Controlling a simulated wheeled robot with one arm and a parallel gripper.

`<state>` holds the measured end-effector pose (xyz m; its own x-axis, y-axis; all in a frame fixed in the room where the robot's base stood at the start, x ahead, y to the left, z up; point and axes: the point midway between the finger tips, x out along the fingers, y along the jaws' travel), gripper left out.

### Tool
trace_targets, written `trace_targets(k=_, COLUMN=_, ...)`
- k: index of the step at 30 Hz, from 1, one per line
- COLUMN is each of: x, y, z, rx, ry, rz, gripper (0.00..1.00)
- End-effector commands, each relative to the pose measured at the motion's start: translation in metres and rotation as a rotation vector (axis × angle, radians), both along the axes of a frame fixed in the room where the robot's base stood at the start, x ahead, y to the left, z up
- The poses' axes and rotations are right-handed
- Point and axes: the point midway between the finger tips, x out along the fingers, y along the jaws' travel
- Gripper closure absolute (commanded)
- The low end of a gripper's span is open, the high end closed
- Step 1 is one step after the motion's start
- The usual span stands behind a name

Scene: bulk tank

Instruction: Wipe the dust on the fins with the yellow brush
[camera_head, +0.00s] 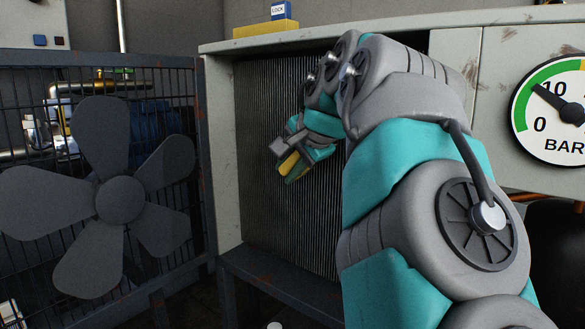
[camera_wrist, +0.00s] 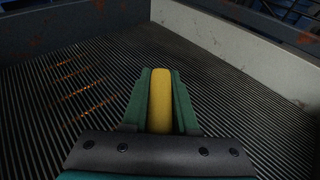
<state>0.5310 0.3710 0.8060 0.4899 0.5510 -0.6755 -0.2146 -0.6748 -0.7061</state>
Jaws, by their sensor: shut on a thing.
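The dark fins (camera_head: 262,205) fill the open front of the pale cabinet as a ribbed upright panel. They also fill most of the wrist view (camera_wrist: 245,120). My gripper (camera_head: 296,168) is in front of the fins and is shut on the yellow brush (camera_head: 288,164). In the wrist view the yellow brush (camera_wrist: 160,100) sits between the green fingers. I cannot tell whether the brush touches the fins. Orange-brown dust streaks (camera_wrist: 78,91) show on the fins left of the gripper in the wrist view. My arm hides the right part of the fins in the head view.
The cabinet's pale frame (camera_head: 222,150) borders the fins. A grey fan (camera_head: 120,200) on a barred frame stands to the left. A pressure gauge (camera_head: 560,105) is at the right.

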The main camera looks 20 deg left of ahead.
Motion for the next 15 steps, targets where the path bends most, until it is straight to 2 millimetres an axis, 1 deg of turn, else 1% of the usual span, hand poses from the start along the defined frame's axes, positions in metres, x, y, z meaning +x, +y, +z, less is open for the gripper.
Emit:
trace_targets(k=10, x=0.007, y=0.024, z=0.002, rx=-0.003, ry=0.0, rz=0.001, gripper=1.0)
trace_targets(k=15, x=0.008, y=0.029, z=0.001, rx=-0.001, ry=0.0, rz=0.0, gripper=1.0)
